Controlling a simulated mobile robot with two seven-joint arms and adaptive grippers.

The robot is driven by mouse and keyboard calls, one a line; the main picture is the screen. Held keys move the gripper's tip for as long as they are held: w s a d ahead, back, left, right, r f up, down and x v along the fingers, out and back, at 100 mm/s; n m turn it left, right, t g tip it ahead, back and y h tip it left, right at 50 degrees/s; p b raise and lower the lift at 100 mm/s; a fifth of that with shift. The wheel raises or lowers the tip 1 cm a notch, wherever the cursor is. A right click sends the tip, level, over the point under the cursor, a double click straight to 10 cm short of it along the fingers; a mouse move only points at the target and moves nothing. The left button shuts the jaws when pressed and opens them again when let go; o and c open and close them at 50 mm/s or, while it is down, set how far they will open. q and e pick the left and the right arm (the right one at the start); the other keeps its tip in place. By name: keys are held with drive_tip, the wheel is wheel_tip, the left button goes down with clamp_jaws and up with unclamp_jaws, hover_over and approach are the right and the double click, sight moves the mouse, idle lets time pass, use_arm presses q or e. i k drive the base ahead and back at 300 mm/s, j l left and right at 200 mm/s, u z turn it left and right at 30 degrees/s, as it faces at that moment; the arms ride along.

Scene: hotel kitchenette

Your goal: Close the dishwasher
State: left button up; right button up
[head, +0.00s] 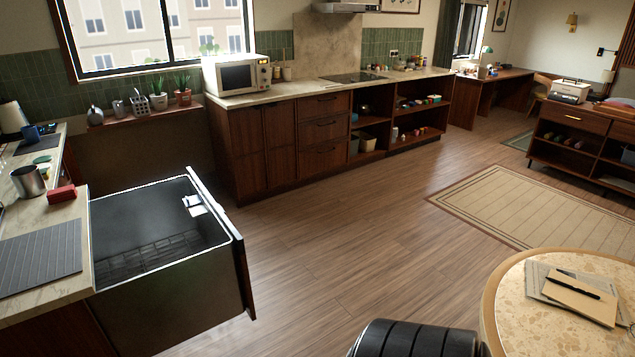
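The dishwasher (170,300) is at the lower left in the head view, beside the left counter. It stands open like a pulled-out drawer, its tub open at the top. Its front panel (243,272) is upright at the right end, away from the counter. A dark rack (150,254) shows low inside the tub, and small white fittings (194,205) show on the inner side of the front. I see no dishes in the visible part of the tub. Neither of my grippers is in view, and nothing touches the dishwasher front.
A round table (500,318) stands at the lower right. Wooden floor (330,250) lies clear right of the dishwasher.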

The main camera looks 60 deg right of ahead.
sight(168, 273)
drive_tip(key=i+l, duration=0.1)
drive_tip(key=l, duration=0.35)
drive_tip(key=l+z, duration=0.15)
drive_tip(key=l, duration=0.25)
drive_tip(key=i+l, duration=0.15)
drive_tip(key=l, duration=0.3)
drive_tip(key=i+l+z, duration=0.1)
drive_tip(key=l, duration=0.3)
drive_tip(key=i+l+z, duration=0.1)
drive_tip(key=l, duration=0.3)
drive_tip(key=i+l, duration=0.15)
drive_tip(key=l, duration=0.25)
drive_tip(key=i+l+z, duration=0.1)
drive_tip(key=l, duration=0.35)
